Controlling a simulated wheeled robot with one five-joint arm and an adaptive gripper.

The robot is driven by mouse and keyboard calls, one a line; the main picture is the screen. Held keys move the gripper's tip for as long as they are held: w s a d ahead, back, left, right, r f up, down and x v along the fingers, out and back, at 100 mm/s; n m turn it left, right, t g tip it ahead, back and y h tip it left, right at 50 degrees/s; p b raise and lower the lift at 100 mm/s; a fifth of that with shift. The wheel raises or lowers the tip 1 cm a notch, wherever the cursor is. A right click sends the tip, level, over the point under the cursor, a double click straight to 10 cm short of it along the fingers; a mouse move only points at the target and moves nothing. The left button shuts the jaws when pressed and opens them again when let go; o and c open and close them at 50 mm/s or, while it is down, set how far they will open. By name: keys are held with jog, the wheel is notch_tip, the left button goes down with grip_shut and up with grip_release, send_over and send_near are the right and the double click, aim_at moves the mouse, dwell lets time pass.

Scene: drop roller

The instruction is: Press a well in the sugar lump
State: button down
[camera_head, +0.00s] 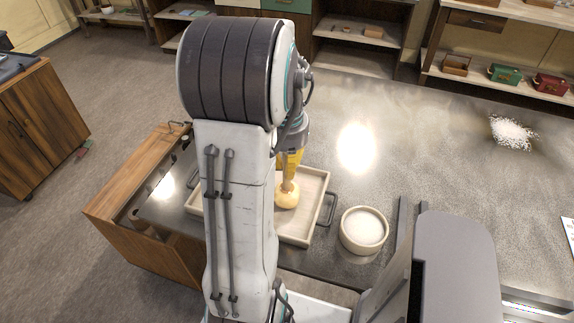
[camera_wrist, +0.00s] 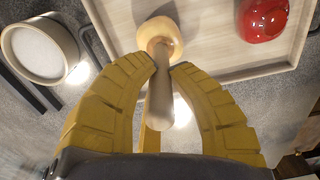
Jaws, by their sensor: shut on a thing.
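My gripper (camera_wrist: 165,70) is shut on a pale wooden tool (camera_wrist: 159,100). The tool also shows in the head view (camera_head: 287,178), roughly upright, with a rounded end pointing down. A pale yellow, rounded lump (camera_wrist: 165,33) lies at the tool's end, over the tray (camera_wrist: 205,58). It also shows in the head view (camera_head: 287,199). The tool's end overlaps the lump in both views; whether it is pressed in I cannot tell. A glossy red lump (camera_wrist: 263,18) sits in the tray to one side; my arm hides it in the head view.
A round bowl of white powder (camera_head: 363,231) stands right of the tray (camera_head: 314,185) and shows in the wrist view (camera_wrist: 36,50). White powder (camera_head: 513,133) is scattered on the counter at far right. The counter between is clear. The tray has dark handles.

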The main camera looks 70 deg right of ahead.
jog(key=shift+r+p, duration=2.9)
jog(key=shift+r, duration=0.6)
